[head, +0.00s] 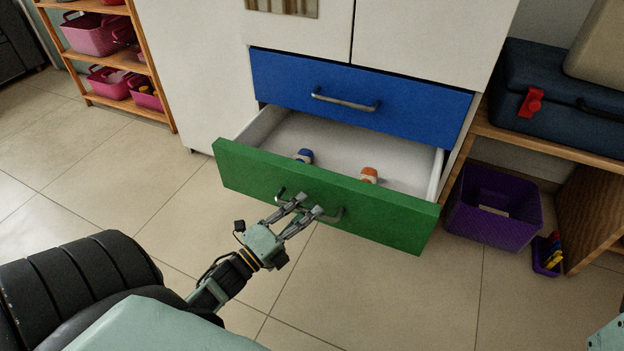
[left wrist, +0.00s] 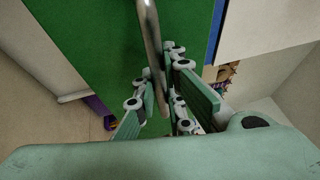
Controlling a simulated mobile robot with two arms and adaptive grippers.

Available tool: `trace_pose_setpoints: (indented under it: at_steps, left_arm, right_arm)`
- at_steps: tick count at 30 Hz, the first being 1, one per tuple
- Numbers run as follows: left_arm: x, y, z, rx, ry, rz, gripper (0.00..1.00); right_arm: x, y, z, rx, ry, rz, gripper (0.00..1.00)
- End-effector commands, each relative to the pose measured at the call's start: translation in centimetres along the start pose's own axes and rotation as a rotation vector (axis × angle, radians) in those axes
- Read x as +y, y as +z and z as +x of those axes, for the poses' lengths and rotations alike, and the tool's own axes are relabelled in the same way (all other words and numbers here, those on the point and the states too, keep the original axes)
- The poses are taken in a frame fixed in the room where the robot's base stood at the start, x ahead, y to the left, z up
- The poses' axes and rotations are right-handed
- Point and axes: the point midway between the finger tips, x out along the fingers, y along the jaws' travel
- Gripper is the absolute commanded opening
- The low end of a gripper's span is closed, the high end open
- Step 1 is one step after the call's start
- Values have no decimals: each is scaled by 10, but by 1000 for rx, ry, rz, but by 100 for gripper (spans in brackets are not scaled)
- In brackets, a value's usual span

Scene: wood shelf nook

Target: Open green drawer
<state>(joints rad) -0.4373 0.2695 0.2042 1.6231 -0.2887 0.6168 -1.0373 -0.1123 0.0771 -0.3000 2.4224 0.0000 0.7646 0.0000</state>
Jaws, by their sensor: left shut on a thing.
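The green drawer (head: 321,198) is pulled out of the white cabinet, below the shut blue drawer (head: 361,93). A blue-and-white item (head: 304,156) and an orange-and-white item (head: 369,174) lie inside it. Its metal handle (head: 336,215) is partly hidden behind my left gripper (head: 306,206). The left gripper is shut on this handle at the drawer's front. In the left wrist view the handle (left wrist: 151,40) runs down between the fingers against the green front (left wrist: 90,40). My right gripper is not in view.
A purple basket (head: 493,210) and a small purple tray (head: 547,256) stand on the right, under a wooden shelf holding a dark blue case (head: 560,85). A wooden rack (head: 150,60) with pink bins stands at the far left. The tiled floor before the drawer is clear.

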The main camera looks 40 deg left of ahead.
Motion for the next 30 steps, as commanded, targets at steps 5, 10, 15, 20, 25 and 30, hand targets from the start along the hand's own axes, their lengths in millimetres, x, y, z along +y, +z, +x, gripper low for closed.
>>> trace_pose_setpoints:
  at_steps: [5,10,15,20,25,30]
  left_arm:
    - [-1,-4,-11,0,5,7,0]
    - [-1,-5,-13,1,4,7,0]
    - [-1,-5,-13,1,4,7,0]
    - [-1,-5,-12,1,4,6,18]
    - [-1,-5,-12,0,2,3,29]
    - [-2,-5,-12,0,1,2,29]
  right_arm:
    - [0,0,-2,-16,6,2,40]
    - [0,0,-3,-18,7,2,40]
    - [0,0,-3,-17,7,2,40]
    - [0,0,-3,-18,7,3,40]
    - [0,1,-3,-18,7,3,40]
    - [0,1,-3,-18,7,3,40]
